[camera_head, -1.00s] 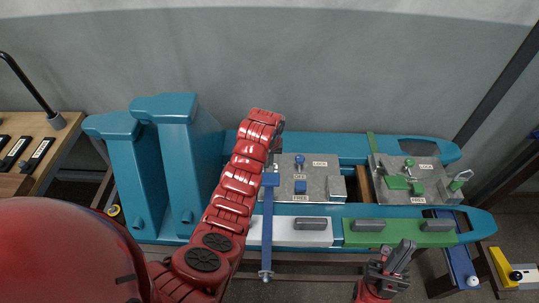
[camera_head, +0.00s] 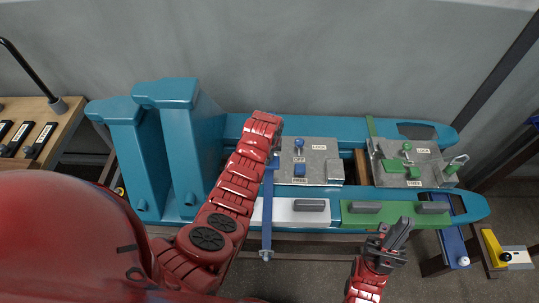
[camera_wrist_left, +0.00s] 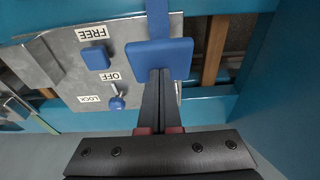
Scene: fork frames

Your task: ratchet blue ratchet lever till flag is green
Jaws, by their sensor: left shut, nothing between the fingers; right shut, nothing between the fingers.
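The blue ratchet lever (camera_head: 267,212) is a long bar running front to back across the left side of a grey plate (camera_head: 325,150). In the left wrist view its wide blue end pad (camera_wrist_left: 165,52) lies at the tips of my left gripper (camera_wrist_left: 158,72), which is shut. The tips overlap the pad's edge; I cannot tell whether they touch. In the head view my left gripper is mostly hidden behind its red arm. My right gripper (camera_head: 400,228) is shut, in front of the green block, away from the lever. I cannot make out a flag for the blue lever.
The grey plate carries a blue knob (camera_head: 299,144), a blue square (camera_head: 299,170) and FREE and LOCK labels. A second plate (camera_head: 433,152) with green parts stands to the right. White (camera_head: 283,217) and green (camera_head: 360,219) blocks lie in front. Tall teal uprights (camera_head: 178,140) stand left.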

